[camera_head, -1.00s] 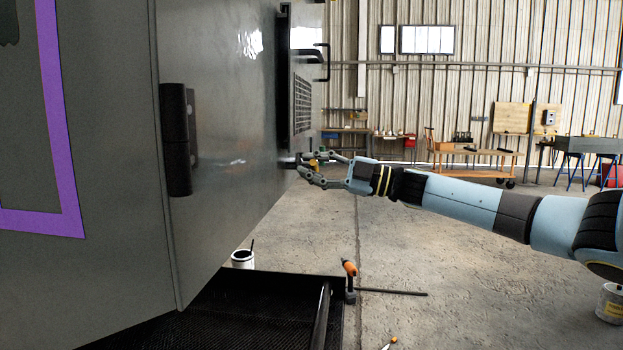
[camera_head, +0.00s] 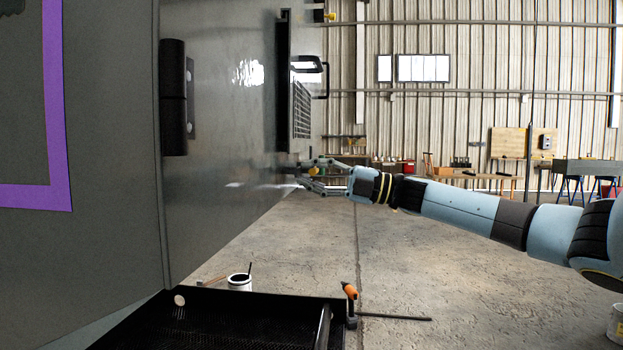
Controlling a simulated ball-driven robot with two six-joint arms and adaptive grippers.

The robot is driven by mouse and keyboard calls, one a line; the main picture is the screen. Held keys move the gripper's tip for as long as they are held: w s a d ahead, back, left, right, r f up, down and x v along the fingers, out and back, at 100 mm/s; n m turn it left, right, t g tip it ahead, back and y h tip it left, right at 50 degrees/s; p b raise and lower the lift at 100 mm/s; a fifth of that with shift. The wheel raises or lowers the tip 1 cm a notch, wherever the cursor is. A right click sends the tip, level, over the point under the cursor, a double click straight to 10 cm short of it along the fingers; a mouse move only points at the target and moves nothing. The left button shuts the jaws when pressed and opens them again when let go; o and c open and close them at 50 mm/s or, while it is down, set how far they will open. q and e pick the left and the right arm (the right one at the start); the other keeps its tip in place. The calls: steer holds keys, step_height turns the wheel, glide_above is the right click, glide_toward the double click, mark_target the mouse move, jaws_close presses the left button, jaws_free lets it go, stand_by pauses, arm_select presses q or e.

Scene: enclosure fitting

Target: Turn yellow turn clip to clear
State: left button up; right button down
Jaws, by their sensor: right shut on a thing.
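My right gripper (camera_head: 304,177) reaches in from the right to the far edge of the grey enclosure (camera_head: 225,130). Its fingers are closed around a small yellow piece (camera_head: 314,171), which seems to be the yellow turn clip. The fingers cover most of it, so its turn angle cannot be made out. Another small yellow piece (camera_head: 330,16) sits higher up near the enclosure's edge. My left gripper is out of view.
A black hinge (camera_head: 174,97) is on the near face. A black tray (camera_head: 225,320), a white pot (camera_head: 240,282) and an orange-handled tool (camera_head: 350,291) are below. The floor to the right is open.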

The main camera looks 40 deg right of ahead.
steer(key=shift+w+d+r, duration=0.1)
steer(key=shift+r, duration=0.4)
steer(key=c, duration=1.3)
jaws_free()
steer(key=shift+o, duration=0.2)
steer(key=shift+f, duration=0.15)
steer(key=v, duration=1.2)
steer(key=shift+f, duration=0.1)
